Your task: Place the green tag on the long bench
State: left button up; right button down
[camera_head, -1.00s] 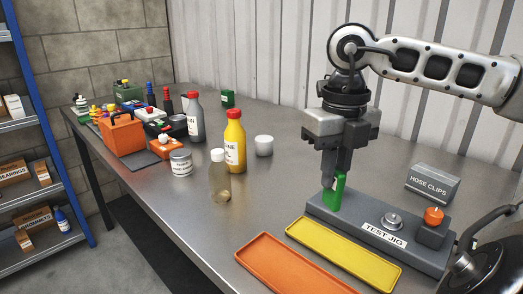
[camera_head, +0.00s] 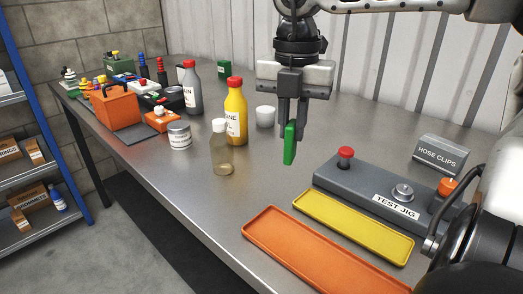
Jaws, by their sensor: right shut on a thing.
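The green tag (camera_head: 290,143) is a thin upright piece between the fingertips of my right gripper (camera_head: 291,122). The gripper is shut on it and points straight down. The tag hangs over the grey metal top of the long bench (camera_head: 205,208), left of the test jig; it appears to be clear of the surface. The grey test jig (camera_head: 385,199) has a red knob (camera_head: 346,156) at its left end, a metal knob in the middle and an orange knob at the right. My left gripper is not in view.
A yellow tray (camera_head: 352,226) and an orange tray (camera_head: 318,253) lie in front of the jig. A clear bottle (camera_head: 222,150), a yellow bottle (camera_head: 236,112) and a white cup (camera_head: 265,116) stand left of the gripper. A hose clips box (camera_head: 440,155) is at right.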

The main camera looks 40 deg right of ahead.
jog(key=w+f, duration=0.2)
jog(key=f, duration=0.1)
jog(key=w+f, duration=0.2)
jog(key=f, duration=0.1)
jog(key=w+f, duration=0.3)
jog(key=f, duration=0.1)
jog(key=shift+a+p, duration=0.2)
jog(key=shift+p, duration=0.2)
jog(key=shift+f, duration=0.1)
jog(key=c, duration=1.8)
grip_release()
jog(key=shift+f+b, duration=0.1)
jog(key=shift+b, duration=0.25)
jog(key=o, duration=0.4)
